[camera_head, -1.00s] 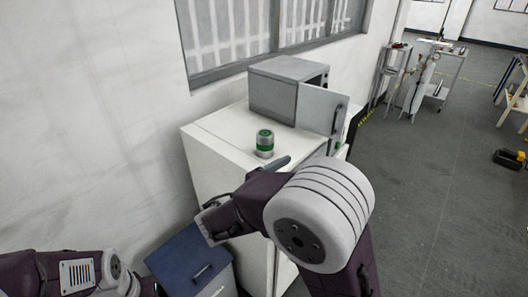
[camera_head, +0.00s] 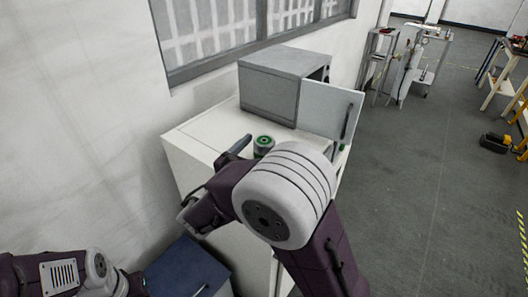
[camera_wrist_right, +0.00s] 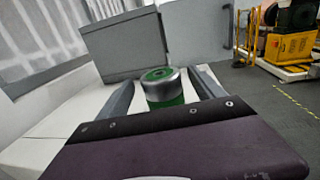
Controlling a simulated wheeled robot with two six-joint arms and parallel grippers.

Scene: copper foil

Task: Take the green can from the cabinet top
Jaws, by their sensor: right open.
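The green can (camera_head: 263,144), with a silver band and green top, stands upright on the white cabinet top (camera_head: 205,128). In the head view my right arm hides its lower part. In the right wrist view the can (camera_wrist_right: 163,88) shows between the two fingers of my right gripper (camera_wrist_right: 165,77), with a gap on each side; the gripper body hides its base. My right gripper (camera_head: 250,147) is open and empty; in the head view one finger shows just left of the can. My left arm shows at the lower left, but its gripper is out of view.
A grey box-shaped appliance (camera_head: 270,90) stands behind the can, its door (camera_head: 325,112) swung open to the right. A wall with a window rises behind. A blue-topped unit (camera_head: 188,268) stands low beside the cabinet.

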